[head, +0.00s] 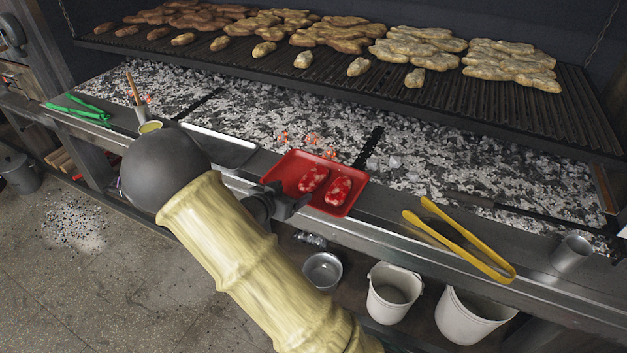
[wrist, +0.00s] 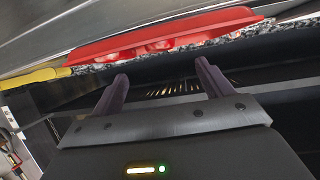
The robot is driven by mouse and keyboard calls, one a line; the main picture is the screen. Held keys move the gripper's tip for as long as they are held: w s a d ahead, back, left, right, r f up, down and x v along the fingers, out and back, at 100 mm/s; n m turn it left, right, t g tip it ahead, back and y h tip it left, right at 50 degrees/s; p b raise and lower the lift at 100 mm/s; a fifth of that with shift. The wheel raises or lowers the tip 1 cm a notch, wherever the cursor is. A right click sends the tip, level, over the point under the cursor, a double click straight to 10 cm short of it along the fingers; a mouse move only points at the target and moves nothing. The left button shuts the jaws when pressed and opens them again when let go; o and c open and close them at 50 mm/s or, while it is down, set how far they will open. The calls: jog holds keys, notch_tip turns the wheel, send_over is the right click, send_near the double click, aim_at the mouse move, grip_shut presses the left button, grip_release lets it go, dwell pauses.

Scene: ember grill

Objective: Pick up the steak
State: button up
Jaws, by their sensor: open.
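Two red, marbled steaks lie side by side in a red tray (head: 291,164) on the ledge in front of the coals. The left steak (head: 313,178) and the right steak (head: 339,190) show in the head view. My gripper (head: 290,200) is just in front of the tray's near left edge, apart from the steaks. In the wrist view my gripper (wrist: 160,84) is open, with nothing between its fingers. The red tray (wrist: 110,46) shows edge-on beyond the fingertips, with the steaks partly hidden by its rim.
Yellow tongs (head: 462,240) lie right of the red tray, with a metal cup (head: 572,253) farther right. A dark metal tray (head: 222,147) is at left, near green tongs (head: 80,108). Glowing coals and a loaded grill grate (head: 330,62) are behind. White buckets (head: 393,294) stand below the ledge.

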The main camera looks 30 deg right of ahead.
aim_at(311, 180)
jog(key=x, duration=0.6)
jog(key=shift+w+d+f, duration=0.1)
jog(key=shift+d, duration=0.05)
jog(key=shift+d, duration=0.1)
jog(key=x, duration=0.5)
jog(key=shift+w, duration=0.1)
jog(key=shift+c, duration=0.5)
jog(key=c, duration=1)
